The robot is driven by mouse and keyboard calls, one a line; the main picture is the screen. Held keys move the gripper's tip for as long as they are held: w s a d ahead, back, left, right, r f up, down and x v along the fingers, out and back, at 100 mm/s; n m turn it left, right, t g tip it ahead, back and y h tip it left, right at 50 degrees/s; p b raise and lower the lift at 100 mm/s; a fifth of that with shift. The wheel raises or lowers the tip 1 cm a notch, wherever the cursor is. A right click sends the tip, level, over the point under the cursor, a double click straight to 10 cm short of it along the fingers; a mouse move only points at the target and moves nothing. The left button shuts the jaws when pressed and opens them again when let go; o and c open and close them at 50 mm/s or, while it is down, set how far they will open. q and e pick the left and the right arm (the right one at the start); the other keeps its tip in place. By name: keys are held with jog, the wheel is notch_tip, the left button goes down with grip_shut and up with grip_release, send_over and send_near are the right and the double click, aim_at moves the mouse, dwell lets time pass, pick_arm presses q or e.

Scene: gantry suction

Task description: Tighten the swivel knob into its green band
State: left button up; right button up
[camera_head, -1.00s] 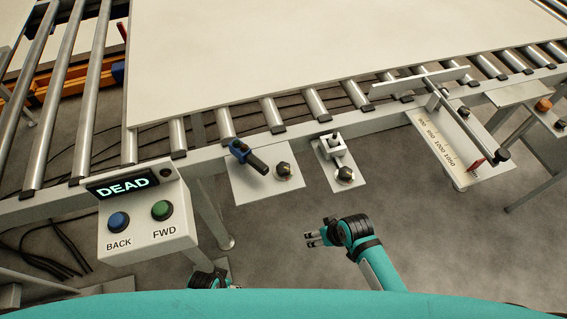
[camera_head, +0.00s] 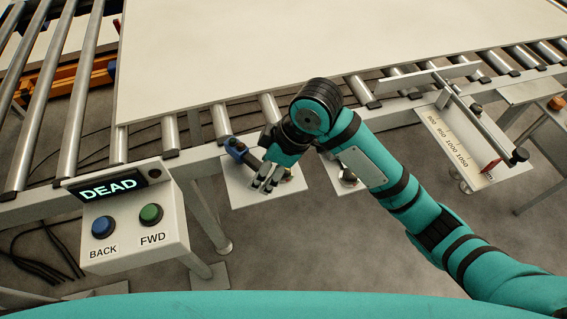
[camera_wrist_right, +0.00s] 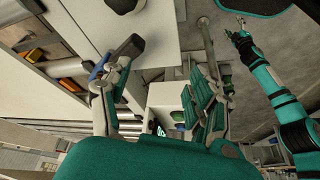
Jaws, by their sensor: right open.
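My right gripper (camera_head: 266,180) is open over the small plate on the conveyor's front rail. It also shows in the right wrist view (camera_wrist_right: 160,75), its fingers spread wide. A blue fitting with a dark grip (camera_head: 240,150) is just left of the fingers; in the wrist view (camera_wrist_right: 128,48) it lies near the left fingertip. A dark knob (camera_head: 287,174) on the same plate is partly hidden by the fingers. Another knob (camera_head: 348,178) is partly covered by my right arm. I cannot tell which is the swivel knob, and I see no green band. My left gripper (camera_wrist_right: 238,33) is small in the wrist view.
A control box (camera_head: 130,225) with a DEAD display and BACK and FWD buttons stands at the left. A large pale panel (camera_head: 300,50) lies on the rollers. A scale plate (camera_head: 455,150) with a red pointer is at the right. Open floor lies in front.

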jog(key=w+d+r+n+h, duration=0.4)
jog(key=w+r+h, duration=0.15)
jog(key=r, duration=0.45)
jog(key=shift+g+y, duration=0.3)
jog(key=shift+y, duration=0.05)
jog(key=f, duration=1.7)
jog(key=shift+w+a+f+p, duration=0.15)
jog(key=shift+w+f+p, duration=0.05)
jog(key=shift+f+p, duration=0.15)
jog(key=c, duration=1.1)
jog(key=m+p, duration=0.1)
jog(key=p, duration=0.2)
jog(key=shift+r+m+p, duration=0.3)
jog(key=shift+r, duration=0.05)
jog(key=shift+c, duration=0.2)
jog(key=shift+f, duration=0.3)
